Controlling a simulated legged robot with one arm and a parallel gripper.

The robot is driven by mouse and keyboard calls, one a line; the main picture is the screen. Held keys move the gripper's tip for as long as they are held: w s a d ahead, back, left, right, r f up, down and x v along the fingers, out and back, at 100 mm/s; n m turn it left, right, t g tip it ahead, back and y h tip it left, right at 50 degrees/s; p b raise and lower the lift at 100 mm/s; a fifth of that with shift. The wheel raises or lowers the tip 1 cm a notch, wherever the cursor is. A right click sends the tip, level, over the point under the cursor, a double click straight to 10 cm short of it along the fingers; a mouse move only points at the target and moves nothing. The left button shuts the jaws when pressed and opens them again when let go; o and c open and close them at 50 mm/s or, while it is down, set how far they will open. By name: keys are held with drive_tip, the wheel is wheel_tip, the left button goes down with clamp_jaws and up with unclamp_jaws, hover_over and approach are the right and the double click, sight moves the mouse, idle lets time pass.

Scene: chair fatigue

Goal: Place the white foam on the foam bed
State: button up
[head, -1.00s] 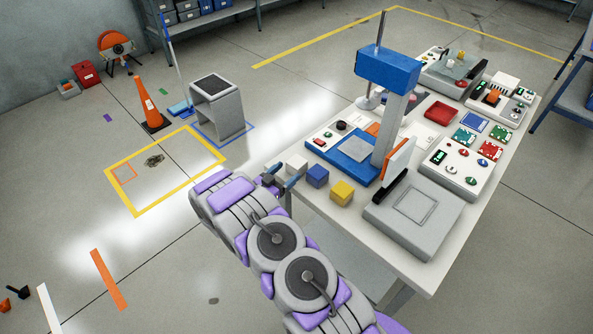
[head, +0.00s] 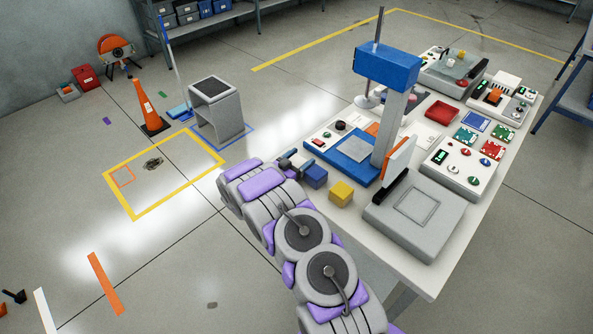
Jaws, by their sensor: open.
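My gripper (head: 298,163) is at the near left edge of the white table (head: 440,277), beside the blue cube (head: 316,176). It is open. No part is labelled as the foam bed. Candidates are the blue pad (head: 356,149) under the blue-topped press and the grey plate with a square outline (head: 416,206).
A yellow cube (head: 341,194) sits right of the blue one. The blue press head (head: 388,68) and an upright orange-and-white panel (head: 397,160) rise from the table. Control boxes (head: 465,167) and a red tray (head: 441,112) fill the far side. A grey stool (head: 217,110) stands on the floor.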

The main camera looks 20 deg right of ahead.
drive_tip(key=shift+a+r, duration=0.1)
drive_tip(key=shift+a, duration=0.6)
drive_tip(key=c, duration=0.3)
drive_tip(key=shift+d, duration=0.5)
drive_tip(key=c, duration=0.6)
drive_tip(key=shift+a+r, duration=0.25)
drive_tip(key=shift+r, duration=0.15)
drive_tip(key=shift+c, duration=1.1)
wheel_tip(320, 180, up, 9)
drive_tip(key=shift+d+r+p, duration=0.1)
drive_tip(key=shift+p, duration=1.1)
wheel_tip(320, 180, up, 15)
drive_tip(key=n+t+y, duration=0.7)
drive_tip(key=t, duration=0.1)
hover_over(297, 158)
drive_tip(key=w+a, duration=0.7)
drive_tip(key=a, duration=0.1)
drive_tip(key=s+a+r+n+t+y, duration=0.2)
drive_tip(key=a+r+n+y, duration=0.15)
drive_tip(key=a+y, duration=0.2)
drive_tip(key=s+a+r+n+t+y, duration=0.1)
drive_tip(key=a+r+n+y, duration=0.25)
drive_tip(key=a, duration=0.35)
drive_tip(key=s+f, duration=0.8)
drive_tip(key=f, duration=0.6)
drive_tip(key=shift+s+a+f+m+y, duration=0.2)
drive_tip(key=shift+a+f+m+y, duration=0.1)
drive_tip(key=shift+f, duration=0.05)
